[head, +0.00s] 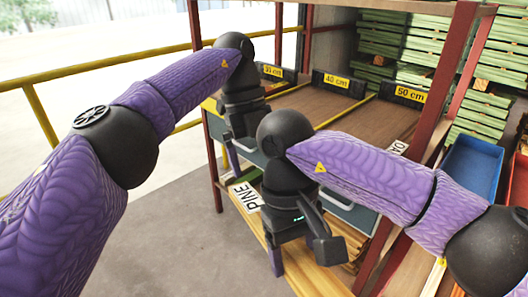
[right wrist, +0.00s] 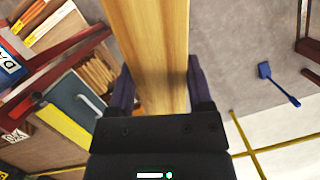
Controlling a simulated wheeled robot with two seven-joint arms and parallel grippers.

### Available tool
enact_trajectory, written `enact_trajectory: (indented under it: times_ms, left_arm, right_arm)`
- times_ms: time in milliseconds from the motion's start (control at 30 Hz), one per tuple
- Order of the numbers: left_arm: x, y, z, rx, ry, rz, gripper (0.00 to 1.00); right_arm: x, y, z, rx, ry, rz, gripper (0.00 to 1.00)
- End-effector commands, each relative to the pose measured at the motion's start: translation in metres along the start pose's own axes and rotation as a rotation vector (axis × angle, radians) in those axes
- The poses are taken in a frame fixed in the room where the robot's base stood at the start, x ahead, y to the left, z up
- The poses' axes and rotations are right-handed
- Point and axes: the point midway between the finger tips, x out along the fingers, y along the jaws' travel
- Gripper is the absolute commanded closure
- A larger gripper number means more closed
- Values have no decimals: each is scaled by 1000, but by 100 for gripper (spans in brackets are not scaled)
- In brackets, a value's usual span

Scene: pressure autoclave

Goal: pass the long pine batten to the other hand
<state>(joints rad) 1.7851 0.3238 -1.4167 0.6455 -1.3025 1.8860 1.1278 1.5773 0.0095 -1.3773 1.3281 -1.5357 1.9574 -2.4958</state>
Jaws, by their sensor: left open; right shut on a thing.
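The long pine batten (right wrist: 150,50) is a pale, straight-grained length of wood in the right wrist view. It runs from the top edge down between the two dark fingers of my right gripper (right wrist: 155,95), which is shut on it. In the head view my right gripper (head: 290,250) points down, low in front of the rack. A pale wooden strip passes under it there; I cannot tell whether that is the batten or the shelf edge. My left gripper (head: 240,145) is open, pointing down, further left and back. Its fingertips are mostly hidden, and I see no batten in it.
A red-framed rack has bays with 40 cm (head: 337,80) and 50 cm (head: 411,94) labels. A PINE sign (head: 246,196) hangs low at the left. Green slats (head: 385,40) and a blue bin (head: 470,168) stand right. A yellow rail (head: 110,68) crosses the left.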

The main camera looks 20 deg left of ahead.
Motion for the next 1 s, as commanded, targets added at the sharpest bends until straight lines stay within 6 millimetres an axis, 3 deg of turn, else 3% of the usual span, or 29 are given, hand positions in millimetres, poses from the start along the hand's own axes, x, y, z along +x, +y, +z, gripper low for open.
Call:
enact_trajectory:
  times_ms: [100, 200, 633, 800, 1000]
  left_arm:
    - [-8, -2, -25, 28, 34, 71, 0]
    - [-3, -1, -30, 35, 44, 92, 0]
    - [92, 8, -35, 35, 47, 90, 0]
    - [108, 9, -35, 33, 47, 87, 0]
    - [110, 9, -35, 33, 46, 86, 0]
  right_arm:
    - [0, 0, 0, 0, 0, 0, 100]
    - [0, 0, 0, 0, 0, 0, 100]
    - [0, 0, 0, 0, 0, 0, 100]
    - [0, 0, 0, 0, 0, 0, 100]
    - [0, 0, 0, 0, 0, 0, 100]
